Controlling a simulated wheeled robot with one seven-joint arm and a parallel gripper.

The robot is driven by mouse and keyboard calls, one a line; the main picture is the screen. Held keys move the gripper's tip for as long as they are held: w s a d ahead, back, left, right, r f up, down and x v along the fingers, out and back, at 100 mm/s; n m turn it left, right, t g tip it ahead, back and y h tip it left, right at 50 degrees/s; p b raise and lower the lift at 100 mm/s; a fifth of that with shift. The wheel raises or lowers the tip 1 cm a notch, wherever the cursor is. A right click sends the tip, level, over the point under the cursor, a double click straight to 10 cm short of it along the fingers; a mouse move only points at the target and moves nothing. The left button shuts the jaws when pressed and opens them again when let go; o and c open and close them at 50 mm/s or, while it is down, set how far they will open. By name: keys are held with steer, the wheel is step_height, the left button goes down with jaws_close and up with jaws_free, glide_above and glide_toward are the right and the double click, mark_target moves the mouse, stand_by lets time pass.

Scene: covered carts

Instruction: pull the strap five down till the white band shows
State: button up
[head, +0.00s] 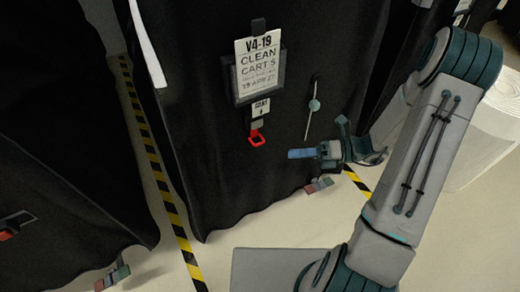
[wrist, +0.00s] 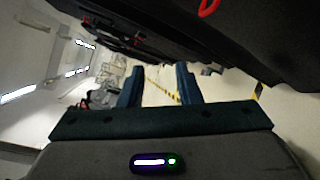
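The black covered cart (head: 215,150) carries a sign (head: 258,66) reading "V4-19 CLEAN CART 5". A small white tag (head: 261,107) hangs below the sign, with a short grey strap piece (head: 257,125) under it. A red pull loop (head: 258,139) hangs at the strap's lower end. In the wrist view a red loop (wrist: 208,7) shows at the top edge, partly cut off. My gripper (head: 298,154) is to the right of the loop and slightly lower, apart from it. In the wrist view its two blue fingers (wrist: 158,70) stand apart with nothing between them.
A pale cord with a round toggle (head: 314,105) hangs on the cover above my gripper. Another black covered cart (head: 55,190) stands at left. Yellow-black floor tape (head: 157,165) runs between them. A white roll-like object (head: 490,130) stands at right.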

mark_target(260, 144)
steer(key=w+d+f+m+t+y+b, duration=0.2)
steer(key=w+f+m+t, duration=0.25)
steer(key=f+m, duration=0.3)
steer(key=shift+t, duration=0.45)
steer(key=x, duration=0.4)
steer(key=b+x, duration=0.1)
steer(key=x, duration=0.3)
steer(key=r+x, duration=0.1)
steer(key=x, duration=0.4)
steer(key=shift+s+a, duration=0.15)
steer(key=shift+s, duration=0.25)
jaws_close()
